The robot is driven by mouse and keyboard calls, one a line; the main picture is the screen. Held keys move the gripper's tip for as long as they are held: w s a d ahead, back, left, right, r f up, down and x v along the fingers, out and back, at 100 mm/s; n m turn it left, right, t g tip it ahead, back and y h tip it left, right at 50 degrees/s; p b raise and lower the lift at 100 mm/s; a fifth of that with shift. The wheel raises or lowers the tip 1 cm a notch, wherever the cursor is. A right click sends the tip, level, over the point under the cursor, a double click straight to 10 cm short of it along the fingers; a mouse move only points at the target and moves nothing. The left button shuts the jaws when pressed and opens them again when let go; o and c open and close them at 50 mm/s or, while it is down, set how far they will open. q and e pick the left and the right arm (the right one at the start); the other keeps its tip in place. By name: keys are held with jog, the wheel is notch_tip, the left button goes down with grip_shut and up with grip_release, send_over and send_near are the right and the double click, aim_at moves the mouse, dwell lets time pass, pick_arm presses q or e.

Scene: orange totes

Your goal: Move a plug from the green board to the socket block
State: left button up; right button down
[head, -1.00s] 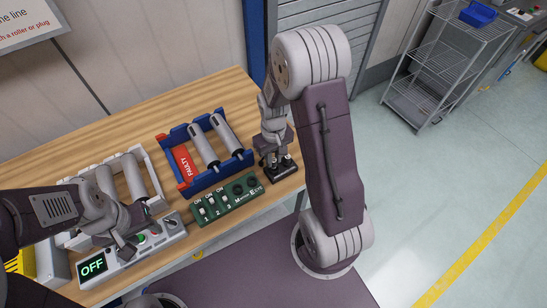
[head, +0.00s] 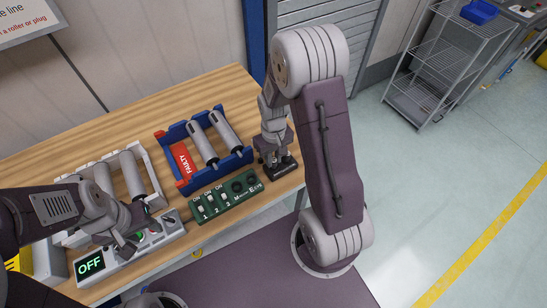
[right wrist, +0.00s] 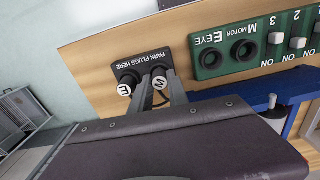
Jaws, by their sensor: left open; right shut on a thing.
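The green board (head: 227,196) lies on the bench with two round sockets marked Motor (right wrist: 244,49) and Eye (right wrist: 211,58), both empty. To its right is the black socket block (head: 283,169), labelled "PARK PLUGS HERE" in the right wrist view (right wrist: 143,61). Two plugs stand at the block, an E plug (right wrist: 124,88) and an M plug (right wrist: 158,79), which reads upside down. My right gripper (right wrist: 168,88) is shut on the M plug at the block. Whether it is fully seated is unclear. My left gripper (head: 135,238) is open and empty above the control box.
The control box (head: 115,255) shows OFF. A blue tray (head: 222,177) with two rollers and a red FAULTY label (head: 183,160) stands behind the board. A white tray (head: 157,184) with rollers is at left. The bench's back is clear.

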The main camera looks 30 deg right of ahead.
jog(key=shift+f, duration=0.15)
jog(key=c, duration=1.2)
grip_release()
notch_tip(320, 180, up, 9)
jog(key=shift+r, duration=0.1)
jog(key=shift+m+t, duration=0.3)
jog(key=shift+t, duration=0.3)
jog(key=s+a, duration=0.1)
jog(key=s, duration=0.2)
jog(key=s+a, duration=0.2)
jog(key=s+a+f, duration=0.1)
jog(key=s+a, duration=0.1)
jog(key=s, duration=0.1)
jog(key=shift+s+f, duration=0.1)
jog(key=shift+s, duration=0.2)
